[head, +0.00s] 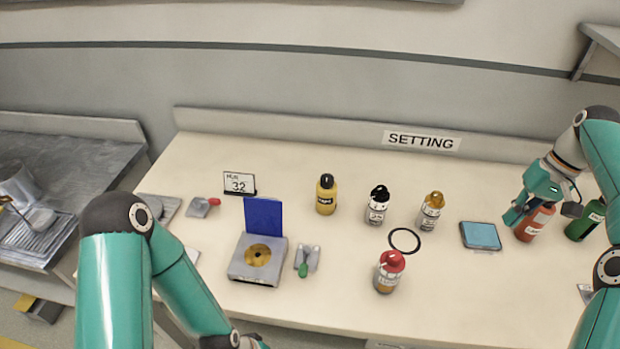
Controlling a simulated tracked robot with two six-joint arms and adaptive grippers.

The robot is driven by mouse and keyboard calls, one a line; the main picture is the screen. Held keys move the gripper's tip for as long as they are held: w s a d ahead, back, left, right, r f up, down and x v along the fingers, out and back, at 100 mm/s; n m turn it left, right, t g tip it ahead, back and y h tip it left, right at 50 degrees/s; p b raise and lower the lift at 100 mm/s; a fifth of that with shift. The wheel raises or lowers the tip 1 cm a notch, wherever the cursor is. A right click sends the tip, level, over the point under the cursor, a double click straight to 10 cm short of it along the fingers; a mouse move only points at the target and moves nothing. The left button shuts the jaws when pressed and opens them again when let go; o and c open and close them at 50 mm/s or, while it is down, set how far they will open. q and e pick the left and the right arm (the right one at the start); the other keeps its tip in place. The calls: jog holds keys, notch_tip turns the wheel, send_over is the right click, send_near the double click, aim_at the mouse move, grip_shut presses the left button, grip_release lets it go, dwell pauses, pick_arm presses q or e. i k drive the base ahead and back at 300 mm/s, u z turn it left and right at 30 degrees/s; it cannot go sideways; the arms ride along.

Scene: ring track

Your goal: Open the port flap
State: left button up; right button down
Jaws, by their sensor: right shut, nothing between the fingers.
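A grey box (257,272) with a round gold port on its top sits on the left part of the bench. A blue flap (263,217) stands upright at the box's back edge, and the gold port (258,255) is uncovered. My right gripper (514,216) is far to the right of the box, shut and empty. It is in front of or beside an orange-red bottle (531,226); I cannot tell whether they touch. My left arm comes in at the lower left and runs out of the bottom edge, so its gripper is out of view.
A small grey tool with a green tip (303,269) lies right of the box. Yellow (326,195), black-capped (377,205), gold-capped (431,211) and red-capped (389,272) bottles stand mid-bench. A black ring (404,241) and a blue-screened tablet (480,236) lie flat. A number card (239,184) stands behind.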

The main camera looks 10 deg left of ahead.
aim_at(262, 214)
jog(key=k, duration=1.3)
jog(key=u, duration=0.45)
jog(key=i, duration=0.85)
jog(key=u, duration=0.75)
jog(key=i, duration=0.8)
jog(key=z, duration=0.2)
